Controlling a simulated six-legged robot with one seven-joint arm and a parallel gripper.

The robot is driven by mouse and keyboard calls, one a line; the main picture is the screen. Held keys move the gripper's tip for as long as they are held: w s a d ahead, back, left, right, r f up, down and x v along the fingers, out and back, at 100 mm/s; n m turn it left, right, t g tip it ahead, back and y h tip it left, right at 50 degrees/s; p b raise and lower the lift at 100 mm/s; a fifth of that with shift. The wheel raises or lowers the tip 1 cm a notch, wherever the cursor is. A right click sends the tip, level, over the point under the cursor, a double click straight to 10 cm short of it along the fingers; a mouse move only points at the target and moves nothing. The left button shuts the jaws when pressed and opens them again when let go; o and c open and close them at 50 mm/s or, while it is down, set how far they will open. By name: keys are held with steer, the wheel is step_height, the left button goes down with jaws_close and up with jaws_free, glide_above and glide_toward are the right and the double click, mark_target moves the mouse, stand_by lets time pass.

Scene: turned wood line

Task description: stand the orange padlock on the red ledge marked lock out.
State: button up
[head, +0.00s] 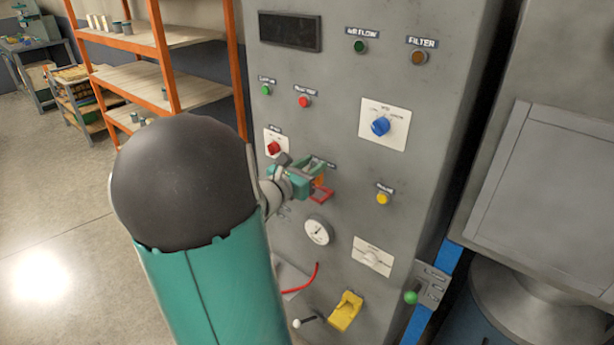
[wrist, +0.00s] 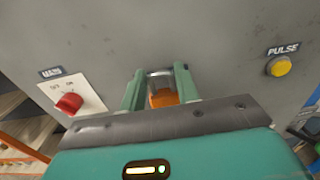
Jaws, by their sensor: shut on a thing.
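The orange padlock (wrist: 163,97) is between the two fingers of my gripper (wrist: 160,88) in the wrist view, its grey shackle pointing up. My gripper is shut on it. In the head view the padlock (head: 319,181) shows as a small orange patch beside my gripper (head: 312,172), close to the panel face. The red ledge (head: 321,195) sticks out from the grey panel just below the padlock in the head view. Whether the padlock touches the ledge cannot be told. The ledge is hidden in the wrist view, and its label is mostly covered.
The grey panel (head: 340,95) carries a red main knob (head: 273,148) left of my gripper, a yellow pulse button (head: 383,198) to the right and a gauge (head: 318,231) below. A blue knob (head: 380,126) sits up right. Orange shelving (head: 163,55) stands at the left.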

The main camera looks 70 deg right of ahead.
steer(key=shift+d+f, duration=0.4)
steer(key=shift+f, duration=1.55)
steer(key=shift+f, duration=0.2)
steer(key=o, duration=1)
